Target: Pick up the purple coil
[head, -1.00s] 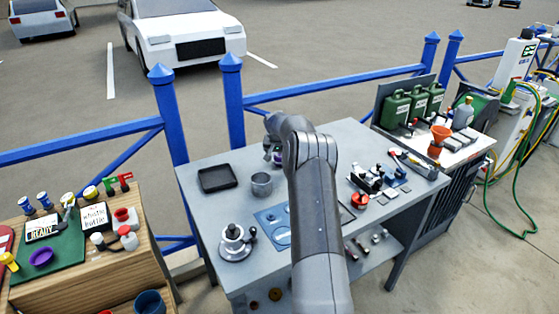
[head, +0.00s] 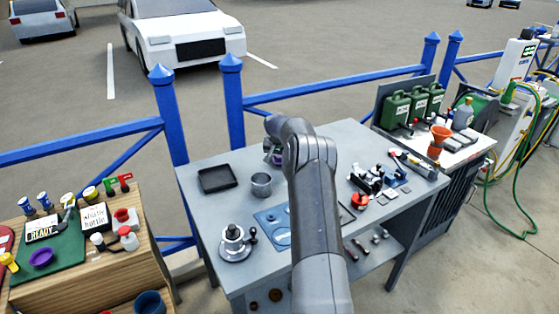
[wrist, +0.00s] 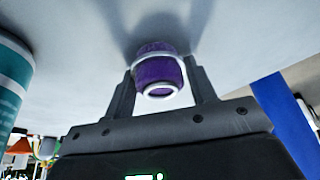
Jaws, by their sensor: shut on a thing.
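The purple coil (wrist: 158,73) is a short purple cylinder with pale rings at its ends. In the wrist view it sits between the two fingers of my gripper (wrist: 162,82), which is shut on it. The grey tabletop is close to the coil, with a shadow around it. I cannot tell whether they touch. In the head view my gripper (head: 273,156) is over the back of the grey workbench (head: 215,160), mostly hidden by my own arm, and only a small purplish bit shows there.
A black tray (head: 217,179) and a grey cup (head: 261,185) stand left of my gripper. Small parts and tools lie to the right. A blue railing (head: 340,86) runs behind the workbench. A separate purple ring (head: 41,257) lies on the green mat of the left wooden stand.

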